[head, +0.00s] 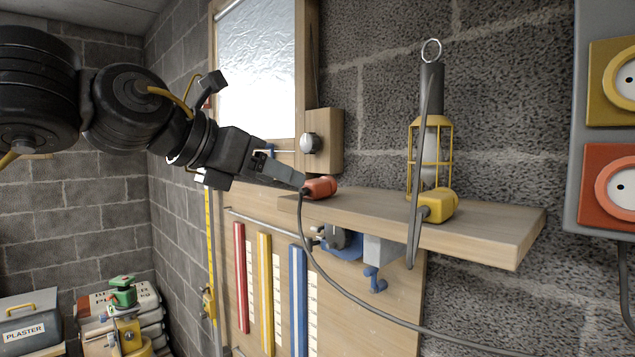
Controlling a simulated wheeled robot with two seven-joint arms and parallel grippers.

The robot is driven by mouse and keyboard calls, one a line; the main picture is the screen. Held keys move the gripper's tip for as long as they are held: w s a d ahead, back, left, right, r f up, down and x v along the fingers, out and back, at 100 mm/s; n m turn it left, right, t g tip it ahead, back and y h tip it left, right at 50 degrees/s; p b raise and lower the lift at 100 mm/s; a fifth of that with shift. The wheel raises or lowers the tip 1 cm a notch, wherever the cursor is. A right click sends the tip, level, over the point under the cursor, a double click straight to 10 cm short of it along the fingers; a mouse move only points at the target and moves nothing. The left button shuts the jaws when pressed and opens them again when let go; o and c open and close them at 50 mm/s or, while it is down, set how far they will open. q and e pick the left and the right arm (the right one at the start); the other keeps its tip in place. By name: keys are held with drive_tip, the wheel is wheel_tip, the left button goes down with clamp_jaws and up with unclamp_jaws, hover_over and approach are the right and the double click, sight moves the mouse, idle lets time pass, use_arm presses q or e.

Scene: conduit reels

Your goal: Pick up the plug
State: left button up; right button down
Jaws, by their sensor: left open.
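A red plug (321,187) lies on the wooden shelf (480,228) near its left end. A dark cable runs from its left end down over the shelf's front and off to the lower right. My left gripper (303,184) comes in from the left with its fingertips at the plug's left end, by the cable. It is open; whether the fingers touch the plug or stand around it cannot be told. My right gripper is not in view.
A grey panel with yellow and red sockets (620,188) is at the far right. A vise (345,243) is under the shelf. The shelf's right end is clear.

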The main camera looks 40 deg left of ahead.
sight(306, 185)
use_arm(q)
drive_tip(key=shift+x, duration=1.05)
drive_tip(key=shift+a, duration=0.1)
drive_tip(key=w+p, duration=0.1)
drive_tip(key=p, duration=0.2)
drive_tip(key=shift+w, duration=0.35)
drive_tip(key=x, duration=0.3)
drive_tip(key=shift+w+a+f+p, duration=0.2)
drive_tip(key=shift+w+f+p, duration=0.1)
drive_tip(key=shift+p, duration=0.1)
drive_tip(key=shift+s+d, duration=0.1)
drive_tip(key=shift+s, duration=0.2)
drive_tip(key=shift+s+r, duration=0.1)
drive_tip(key=shift+c, duration=1.1)
drive_tip(key=c, duration=0.8)
drive_tip(key=shift+r, duration=0.1)
